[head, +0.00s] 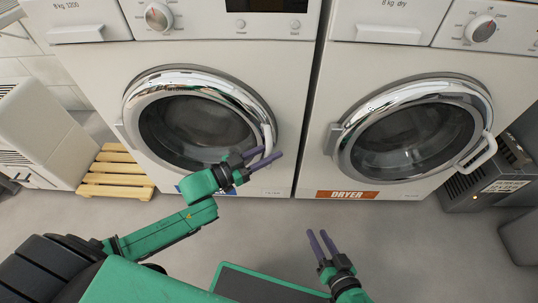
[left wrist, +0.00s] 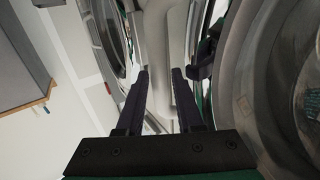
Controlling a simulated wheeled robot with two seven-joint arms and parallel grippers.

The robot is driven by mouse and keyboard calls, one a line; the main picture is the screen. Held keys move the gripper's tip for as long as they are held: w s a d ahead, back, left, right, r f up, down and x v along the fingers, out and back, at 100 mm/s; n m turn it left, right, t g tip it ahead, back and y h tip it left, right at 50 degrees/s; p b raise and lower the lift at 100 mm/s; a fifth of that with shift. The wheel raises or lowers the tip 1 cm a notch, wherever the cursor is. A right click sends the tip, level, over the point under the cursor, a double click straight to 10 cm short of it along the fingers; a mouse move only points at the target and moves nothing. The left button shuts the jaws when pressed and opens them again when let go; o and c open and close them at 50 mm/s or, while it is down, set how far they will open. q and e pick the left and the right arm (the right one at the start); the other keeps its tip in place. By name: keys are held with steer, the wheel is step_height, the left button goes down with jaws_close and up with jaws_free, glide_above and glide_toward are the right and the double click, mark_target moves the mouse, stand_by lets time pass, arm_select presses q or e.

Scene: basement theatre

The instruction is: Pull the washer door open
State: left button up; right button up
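The washer (head: 235,75) is the white machine on the left, and its round chrome-rimmed door (head: 197,72) looks closed. The door's handle (head: 268,138) is a pale bar on the door's right side. My left gripper (head: 263,156) is at the lower end of this handle, its two dark fingers apart. In the left wrist view a pale bar, seemingly the handle (left wrist: 182,100), lies between the fingertips (left wrist: 159,76). I cannot tell whether either finger touches it. My right gripper (head: 319,236) is open and empty over the floor, in front of the dryer.
The dryer (head: 328,130) stands right of the washer, with its own handle (head: 480,152) and an orange label (head: 347,194). A wooden pallet (head: 116,175) lies left of the washer. A dark grey box (head: 490,185) stands at the right. The middle floor (head: 420,235) is clear.

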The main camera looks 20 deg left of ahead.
arm_select(q)
jaws_close()
stand_by(1.4)
